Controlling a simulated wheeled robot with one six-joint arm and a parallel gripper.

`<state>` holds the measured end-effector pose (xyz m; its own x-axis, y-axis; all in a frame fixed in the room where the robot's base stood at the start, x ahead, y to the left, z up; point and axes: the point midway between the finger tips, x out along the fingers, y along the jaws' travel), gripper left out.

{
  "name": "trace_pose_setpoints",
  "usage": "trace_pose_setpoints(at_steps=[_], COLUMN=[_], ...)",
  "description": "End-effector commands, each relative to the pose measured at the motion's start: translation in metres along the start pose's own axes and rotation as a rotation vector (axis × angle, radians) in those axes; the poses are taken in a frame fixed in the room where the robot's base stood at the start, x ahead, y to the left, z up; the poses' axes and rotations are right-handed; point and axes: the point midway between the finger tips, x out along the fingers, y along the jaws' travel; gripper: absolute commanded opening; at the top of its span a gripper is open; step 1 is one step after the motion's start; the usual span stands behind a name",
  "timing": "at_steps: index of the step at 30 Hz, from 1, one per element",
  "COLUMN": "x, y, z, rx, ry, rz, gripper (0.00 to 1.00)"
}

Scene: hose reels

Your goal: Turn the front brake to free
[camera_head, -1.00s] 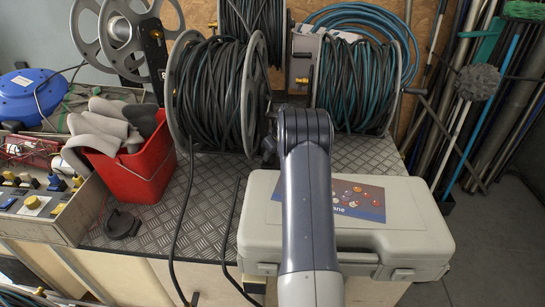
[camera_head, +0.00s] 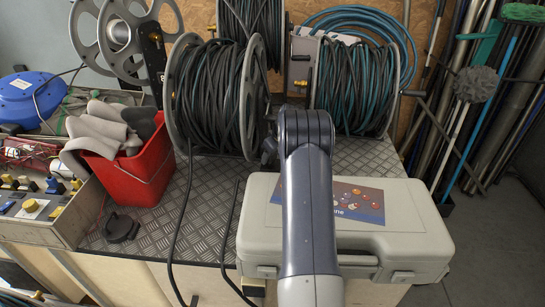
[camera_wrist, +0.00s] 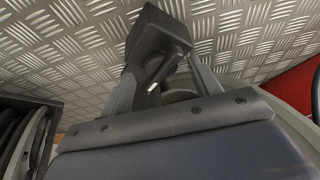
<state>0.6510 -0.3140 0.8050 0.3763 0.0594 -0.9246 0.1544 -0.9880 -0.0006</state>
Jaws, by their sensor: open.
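The front hose reel (camera_head: 215,100), wound with dark hose, stands on the chequered metal bench top. Its right flange (camera_head: 256,95) is close to the end of my arm. A small dark part (camera_head: 268,150) shows between that flange and my arm; I cannot tell whether it is the brake or my gripper. In the wrist view my gripper (camera_wrist: 163,82) has its two grey fingers apart. A dark block (camera_wrist: 158,32), possibly the brake handle, lies at and between the fingertips. I cannot tell whether they touch it. The brake's setting is not readable.
A grey case (camera_head: 410,215) lies under my arm at the front right. A red bucket (camera_head: 140,175) with grey gloves (camera_head: 100,125) stands left of the reel. A second reel with teal hose (camera_head: 357,90) stands behind right. Loose hose hangs over the bench's front edge.

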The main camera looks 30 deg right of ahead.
Motion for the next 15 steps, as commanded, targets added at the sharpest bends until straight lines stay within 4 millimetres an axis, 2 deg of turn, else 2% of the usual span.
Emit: trace_pose_setpoints(at_steps=[9,15], x=[-0.064,-0.090], y=[0.001,0.001], z=[0.000,0.001], rx=[0.000,0.000], ry=[0.002,-0.001], rz=[0.003,0.000], gripper=[0.59,0.59])
